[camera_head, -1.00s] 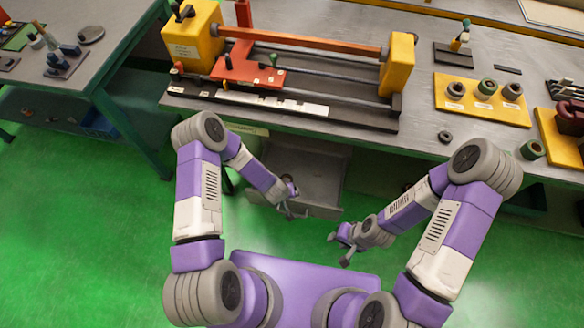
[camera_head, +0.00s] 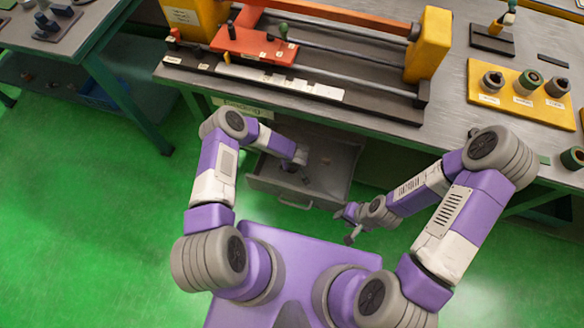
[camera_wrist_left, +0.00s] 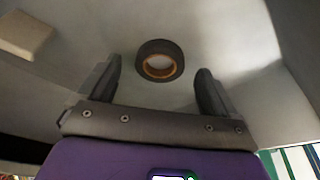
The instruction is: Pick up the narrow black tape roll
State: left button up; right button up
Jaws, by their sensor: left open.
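The black tape roll (camera_wrist_left: 159,46), with an orange-brown core, lies on the drawer floor in the left wrist view. My left gripper (camera_wrist_left: 159,68) is open, with its two fingers apart on either side of the roll's position and nothing held between them. The roll sits near the fingertip line, and I cannot tell how far below it is. In the head view my left gripper (camera_head: 298,163) reaches into the open drawer (camera_head: 285,193), and its fingers are partly hidden. My right gripper (camera_head: 345,225) is open and empty in front of the bench, to the right of the drawer.
A tan block (camera_wrist_left: 27,35) shows at the upper left of the left wrist view. The drawer walls stand close around my left gripper. The winding machine (camera_head: 300,85) is on the bench above. A yellow holder (camera_head: 500,112) with three rolls is at the right.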

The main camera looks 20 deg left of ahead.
pick_arm(q)
jog(key=shift+w+a+f, duration=0.1)
jog(key=shift+w+f, duration=0.1)
jog(key=shift+f, duration=0.45)
jog(key=c, duration=1.1)
jog(key=shift+r, duration=0.15)
